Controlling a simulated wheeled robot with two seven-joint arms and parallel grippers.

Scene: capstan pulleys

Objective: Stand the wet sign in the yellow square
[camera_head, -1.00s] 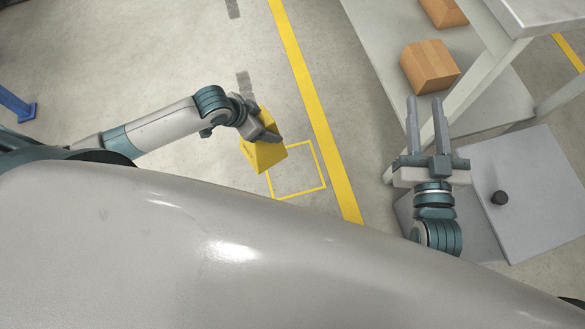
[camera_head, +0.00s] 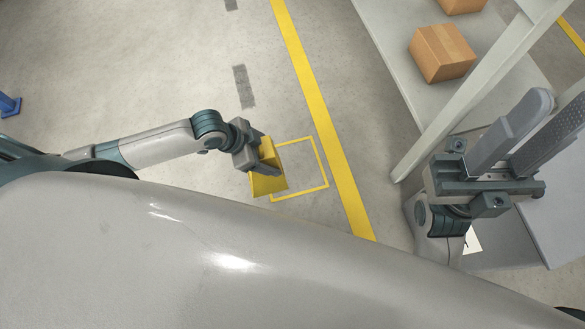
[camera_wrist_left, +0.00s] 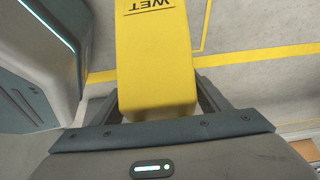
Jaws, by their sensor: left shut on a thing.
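The yellow wet sign (camera_head: 267,180) is held by my left gripper (camera_head: 262,160) at the left side of the yellow square. The yellow square (camera_head: 325,167) is an outline taped on the floor, and the sign covers part of its left side. In the left wrist view the sign (camera_wrist_left: 157,65) shows the word WET, and the gripper's fingers (camera_wrist_left: 160,100) close on its two sides. Whether the sign touches the floor cannot be told. My right gripper (camera_head: 535,135) is raised at the right, its two fingers apart with nothing between them.
A long yellow floor line (camera_head: 318,115) runs just right of the square. A grey shelf rack (camera_head: 440,105) with cardboard boxes (camera_head: 441,52) stands at the right. A blue post foot (camera_head: 9,105) is at the far left. The floor inside the square's right part is clear.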

